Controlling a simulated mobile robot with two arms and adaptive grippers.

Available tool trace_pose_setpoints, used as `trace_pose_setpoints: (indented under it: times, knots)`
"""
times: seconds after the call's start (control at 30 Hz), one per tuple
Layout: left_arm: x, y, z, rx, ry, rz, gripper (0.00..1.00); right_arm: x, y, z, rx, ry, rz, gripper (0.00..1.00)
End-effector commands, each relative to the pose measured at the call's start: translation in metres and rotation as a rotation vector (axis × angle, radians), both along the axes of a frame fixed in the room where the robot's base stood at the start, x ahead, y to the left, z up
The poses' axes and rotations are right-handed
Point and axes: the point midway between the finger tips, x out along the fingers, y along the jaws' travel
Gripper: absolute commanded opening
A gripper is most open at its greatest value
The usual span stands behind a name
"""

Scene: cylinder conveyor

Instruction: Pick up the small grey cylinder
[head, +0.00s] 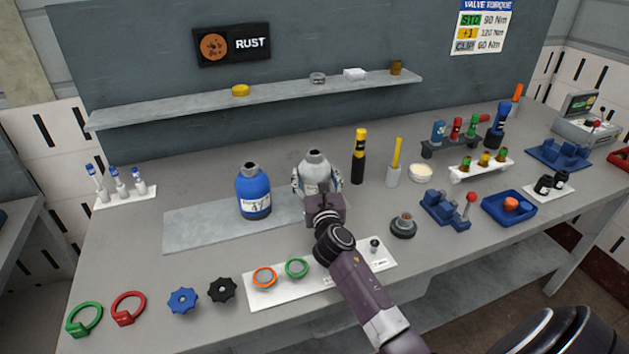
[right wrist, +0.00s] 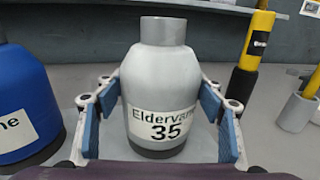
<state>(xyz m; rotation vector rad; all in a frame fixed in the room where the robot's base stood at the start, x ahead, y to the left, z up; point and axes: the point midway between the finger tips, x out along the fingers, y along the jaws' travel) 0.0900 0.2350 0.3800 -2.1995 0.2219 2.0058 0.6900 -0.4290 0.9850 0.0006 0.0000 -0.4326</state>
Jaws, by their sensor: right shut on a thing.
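The small grey cylinder (head: 315,170) is a bottle-shaped grey cylinder with a narrow neck, standing upright at the back of the workbench. In the right wrist view the grey cylinder (right wrist: 158,75) carries a white label reading "Eldervane 35". The gripper also shows in the right wrist view (right wrist: 160,105). Its body hides the cylinder's lower front in the head view. My left gripper is not in view.
A blue cylinder (head: 254,194) stands close on the left, on the same grey mat (head: 195,230). A black and yellow tool (head: 358,160) and a yellow stick in a grey holder (head: 394,165) stand on the right. A white tray (head: 330,285) with rings lies in front.

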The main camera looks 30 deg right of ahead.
Motion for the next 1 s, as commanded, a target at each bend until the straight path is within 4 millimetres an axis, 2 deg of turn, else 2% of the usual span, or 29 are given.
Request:
trace_pose_setpoints:
  times: [0.03,0.27,0.3,0.67,0.87,1.0]
  knots:
    - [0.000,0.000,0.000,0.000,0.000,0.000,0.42,0.000,0.000,0.000,-0.001,0.000,0.000,0.32]
    - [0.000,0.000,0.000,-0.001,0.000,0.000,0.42,0.000,0.000,0.000,-0.001,0.000,0.000,0.07]
    - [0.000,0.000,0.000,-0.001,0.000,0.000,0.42,0.001,0.000,0.005,-0.004,-0.007,0.002,0.05]
    - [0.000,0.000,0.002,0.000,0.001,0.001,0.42,0.001,0.000,0.010,-0.006,-0.007,0.001,0.05]
    - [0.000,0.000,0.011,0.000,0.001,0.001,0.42,0.001,0.000,0.034,-0.009,-0.010,0.003,0.05]
    - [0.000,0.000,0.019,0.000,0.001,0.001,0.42,0.001,-0.001,0.063,-0.009,-0.013,0.003,0.05]
